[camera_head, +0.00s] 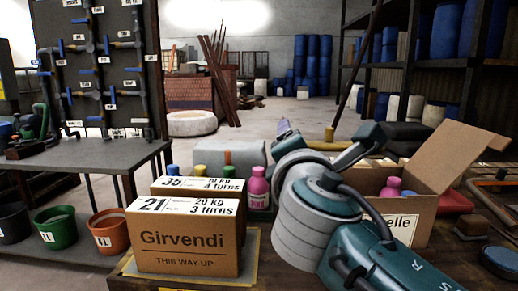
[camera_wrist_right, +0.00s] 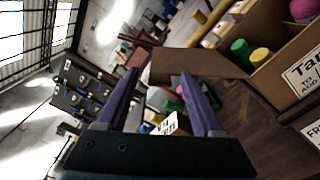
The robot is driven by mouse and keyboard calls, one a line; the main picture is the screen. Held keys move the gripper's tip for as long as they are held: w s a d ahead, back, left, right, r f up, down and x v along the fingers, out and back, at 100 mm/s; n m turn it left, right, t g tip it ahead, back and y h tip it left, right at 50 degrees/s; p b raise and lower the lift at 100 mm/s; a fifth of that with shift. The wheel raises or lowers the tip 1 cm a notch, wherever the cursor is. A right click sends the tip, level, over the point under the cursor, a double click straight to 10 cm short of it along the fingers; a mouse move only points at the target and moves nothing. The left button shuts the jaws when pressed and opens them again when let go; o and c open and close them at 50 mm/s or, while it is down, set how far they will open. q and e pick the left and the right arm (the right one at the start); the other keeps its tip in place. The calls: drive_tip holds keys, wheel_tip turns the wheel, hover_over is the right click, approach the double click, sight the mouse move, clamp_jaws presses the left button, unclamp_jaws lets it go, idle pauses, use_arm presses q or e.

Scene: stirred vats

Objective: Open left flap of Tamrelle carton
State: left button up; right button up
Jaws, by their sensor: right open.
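The Tamrelle carton (camera_head: 428,212) stands on the bench at the right of the head view, partly hidden by my right arm. Its right flap (camera_head: 468,150) is folded outward and up. Pink bottles (camera_head: 391,187) stand inside. In the wrist view the carton (camera_wrist_right: 272,92) is at upper right, with green and yellow caps inside. A brown panel (camera_wrist_right: 200,67), seemingly its left flap, reaches left from it. My right gripper (camera_wrist_right: 160,74) is open, its right fingertip close to that panel; I cannot tell if they touch. My left gripper is not in view.
A Girvendi carton (camera_head: 185,247) stands left of my right arm, with another carton (camera_head: 170,186) behind it. A pink bottle (camera_head: 259,190) stands close to my arm. A grey tank (camera_head: 228,157) is behind. Tools lie at the right edge.

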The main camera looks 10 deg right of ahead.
drive_tip(key=p+v, duration=0.1)
drive_tip(key=v, duration=0.8)
drive_tip(key=shift+s+d, duration=0.1)
drive_tip(key=s+d+m+g+p, duration=0.7)
drive_tip(key=s+d+m+p, duration=0.25)
drive_tip(key=m+p, duration=0.25)
drive_tip(key=s+a+r+m+g+y+p, duration=0.1)
drive_tip(key=s+r+m+g+p, duration=0.15)
drive_tip(key=s, duration=0.35)
drive_tip(key=s+a+r+m+g+y+p, duration=0.1)
drive_tip(key=s+r+m+g+y+p, duration=0.1)
drive_tip(key=s+m+p, duration=0.3)
drive_tip(key=s+r+g+y+p, duration=0.1)
drive_tip(key=s+r+g+p, duration=0.15)
drive_tip(key=s, duration=0.35)
wheel_tip(320, 180, up, 36)
drive_tip(key=p, duration=3.6)
drive_tip(key=shift+s+a+y+p, duration=0.2)
drive_tip(key=shift+a+y+p, duration=0.1)
drive_tip(key=shift+a+p, duration=0.1)
